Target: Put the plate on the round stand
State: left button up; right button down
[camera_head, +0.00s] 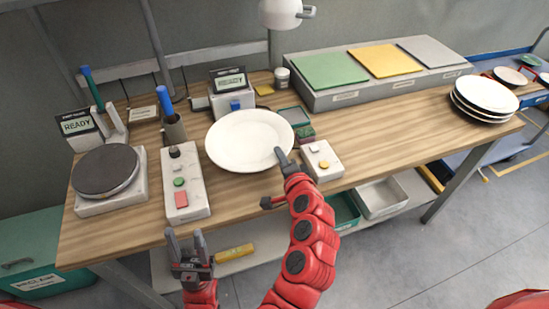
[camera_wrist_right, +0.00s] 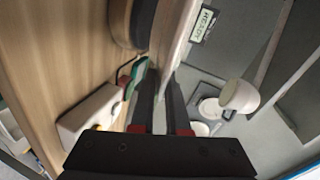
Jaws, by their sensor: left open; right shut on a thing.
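The white plate (camera_head: 243,142) is near the middle of the head view, roughly level, over the table's back middle. My right gripper (camera_head: 284,163) is shut on its near right rim. In the right wrist view the fingers (camera_wrist_right: 162,92) pinch the plate, which shows edge-on as a pale band (camera_wrist_right: 181,32). What lies under the plate is hidden. A round stand (camera_head: 105,170) with a dark disc top on a white base is at the left of the table, apart from the plate. My left gripper (camera_head: 185,242) is open and empty in front of the table's near edge.
A white control box (camera_head: 182,205) with buttons and a holder with a blue pen (camera_head: 172,127) stand between plate and round stand. A READY display (camera_head: 77,124) is behind the stand. A smaller button box (camera_head: 321,161) is right of the plate. Stacked plates (camera_head: 485,98) are far right.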

aim_at(274, 140)
jog(key=x, duration=0.3)
jog(key=r+x, duration=0.1)
jog(key=x, duration=0.1)
jog(key=shift+w+a+p, duration=0.1)
jog(key=shift+w+p, duration=0.2)
jog(key=shift+w, duration=0.4)
notch_tip(274, 140, down, 3)
jog(key=shift+f+p, duration=0.2)
jog(key=shift+p, duration=0.1)
jog(key=c, duration=0.9)
grip_release()
